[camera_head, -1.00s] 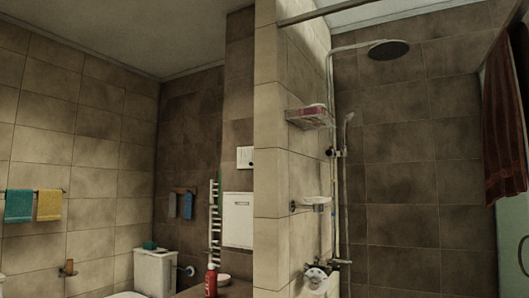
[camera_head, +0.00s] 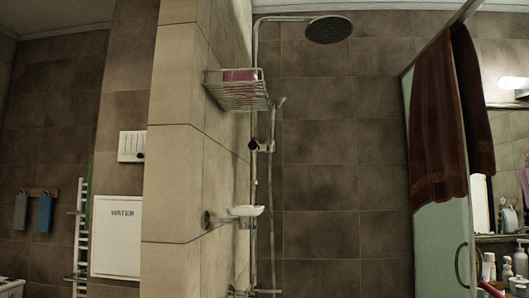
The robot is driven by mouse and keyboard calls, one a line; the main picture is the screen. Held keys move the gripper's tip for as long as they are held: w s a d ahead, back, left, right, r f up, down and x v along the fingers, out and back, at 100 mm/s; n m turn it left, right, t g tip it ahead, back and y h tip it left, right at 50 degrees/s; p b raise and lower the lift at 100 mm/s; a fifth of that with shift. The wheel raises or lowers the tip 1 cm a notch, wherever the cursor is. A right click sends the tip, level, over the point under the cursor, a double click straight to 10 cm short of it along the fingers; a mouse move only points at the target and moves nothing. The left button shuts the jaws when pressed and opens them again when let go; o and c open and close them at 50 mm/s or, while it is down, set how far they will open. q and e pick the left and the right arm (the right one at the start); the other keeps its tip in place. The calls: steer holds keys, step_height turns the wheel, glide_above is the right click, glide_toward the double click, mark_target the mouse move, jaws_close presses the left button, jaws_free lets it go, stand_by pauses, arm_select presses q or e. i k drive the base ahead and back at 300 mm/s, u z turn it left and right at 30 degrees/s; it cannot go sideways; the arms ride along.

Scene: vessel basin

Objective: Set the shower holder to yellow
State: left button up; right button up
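The shower holder (camera_head: 262,147) is a small dark and metal clamp on the upright shower rail (camera_head: 254,215), about halfway up the picture. A slim hand shower (camera_head: 277,104) stands just above it, right of the rail. A small yellowish spot (camera_head: 256,183) shows on the rail below the holder; it is too small to make out well. Neither of my grippers is in view.
A wire basket (camera_head: 237,91) and a soap dish (camera_head: 245,211) stick out from the tiled partition (camera_head: 172,170) left of the rail. A round shower head (camera_head: 329,30) hangs above. A brown towel (camera_head: 437,125) hangs over the glass door (camera_head: 440,245) at right.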

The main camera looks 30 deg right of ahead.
mark_target(255, 147)
steer(key=z, duration=0.95)
steer(key=i, duration=1.05)
steer(key=z, duration=1.1)
